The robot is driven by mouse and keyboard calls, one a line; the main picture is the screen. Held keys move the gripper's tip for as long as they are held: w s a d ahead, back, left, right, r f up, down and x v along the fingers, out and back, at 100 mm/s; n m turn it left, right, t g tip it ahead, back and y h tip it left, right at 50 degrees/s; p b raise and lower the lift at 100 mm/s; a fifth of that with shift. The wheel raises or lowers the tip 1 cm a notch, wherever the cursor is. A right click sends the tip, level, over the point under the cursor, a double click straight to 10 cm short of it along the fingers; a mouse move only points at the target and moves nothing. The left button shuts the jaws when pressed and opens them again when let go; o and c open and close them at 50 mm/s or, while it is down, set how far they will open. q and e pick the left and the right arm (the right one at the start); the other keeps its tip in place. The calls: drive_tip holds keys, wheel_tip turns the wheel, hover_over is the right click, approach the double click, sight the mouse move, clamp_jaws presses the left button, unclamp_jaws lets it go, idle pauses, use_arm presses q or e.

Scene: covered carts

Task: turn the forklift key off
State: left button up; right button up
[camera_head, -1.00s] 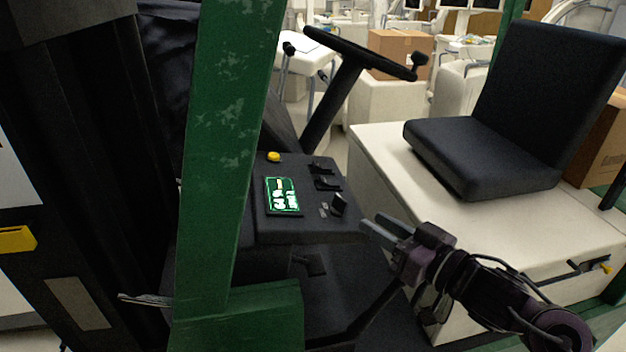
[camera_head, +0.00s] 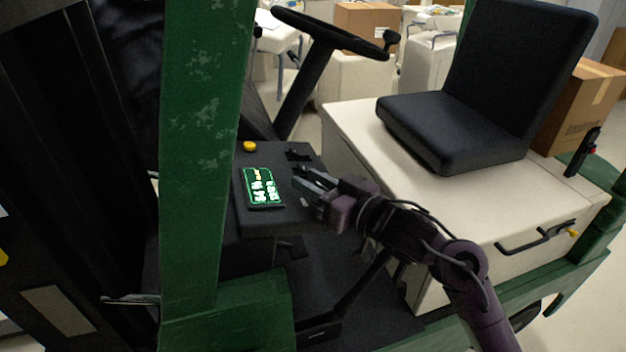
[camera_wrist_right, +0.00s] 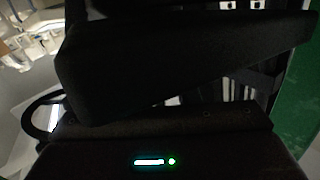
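The forklift's dark dashboard (camera_head: 262,217) shows in the head view, with a lit green-and-white display (camera_head: 262,187). The black key switch is to the right of the display, where my right gripper (camera_head: 303,181) now covers it. My right gripper reaches in from the right, low over the panel, with its fingertips at the key's place. I cannot tell whether the fingers touch or hold the key, or how the key is turned. The right wrist view is mostly dark and does not show the key clearly. My left gripper is not in view.
A green post (camera_head: 200,150) stands just left of the dashboard. The steering wheel (camera_head: 330,35) rises behind it, and a yellow button (camera_head: 249,146) and black levers (camera_head: 298,154) sit on the panel. A black seat (camera_head: 450,135) on a white housing (camera_head: 365,130) is to the right.

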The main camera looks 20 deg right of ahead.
clamp_jaws()
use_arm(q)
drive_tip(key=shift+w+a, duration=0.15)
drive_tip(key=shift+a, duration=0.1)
